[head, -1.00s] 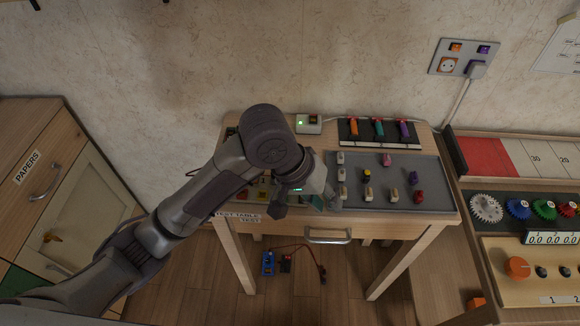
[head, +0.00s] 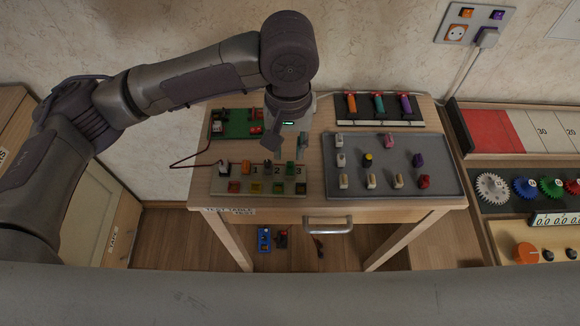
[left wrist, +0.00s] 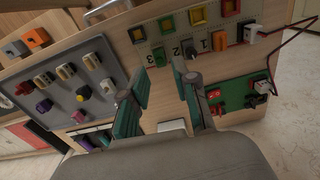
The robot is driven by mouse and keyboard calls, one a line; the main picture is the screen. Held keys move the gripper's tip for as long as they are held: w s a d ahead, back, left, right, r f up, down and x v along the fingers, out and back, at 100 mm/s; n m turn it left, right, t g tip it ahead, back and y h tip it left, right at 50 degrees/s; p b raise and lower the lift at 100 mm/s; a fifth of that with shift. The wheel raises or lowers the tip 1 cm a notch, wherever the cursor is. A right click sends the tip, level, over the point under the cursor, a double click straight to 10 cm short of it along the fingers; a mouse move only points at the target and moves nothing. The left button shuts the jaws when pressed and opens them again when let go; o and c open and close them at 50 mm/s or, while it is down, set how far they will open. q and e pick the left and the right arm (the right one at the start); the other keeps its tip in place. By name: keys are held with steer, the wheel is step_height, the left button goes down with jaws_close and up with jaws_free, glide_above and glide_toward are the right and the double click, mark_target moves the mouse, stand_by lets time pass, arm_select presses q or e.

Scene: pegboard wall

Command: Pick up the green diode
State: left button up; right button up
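A small green part, which looks like the green diode (head: 290,168), stands on the light test panel (head: 222,186) beside the number 3. It also shows in the left wrist view (left wrist: 159,57), ahead of the fingertips and roughly in line with the gap between them. My left gripper (head: 287,148) points down just above and behind the panel, with its fingers spread. In the left wrist view the left gripper (left wrist: 160,90) has teal finger pads wide apart, with nothing held between them. My right gripper is not in view.
An orange part (left wrist: 219,41) and a dark part (left wrist: 189,52) stand beside the green one. A green circuit board (head: 236,124) with a red wire lies behind left. A grey tray (head: 400,185) of small parts lies right, with a rack (head: 390,121) of coloured handles behind it.

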mark_target(290, 164)
arm_select(q)
steer(key=f, duration=0.6)
steer(key=shift+w+d+f, duration=0.1)
steer(key=shift+w+f, duration=0.15)
steer(key=shift+f, duration=0.1)
jaws_close()
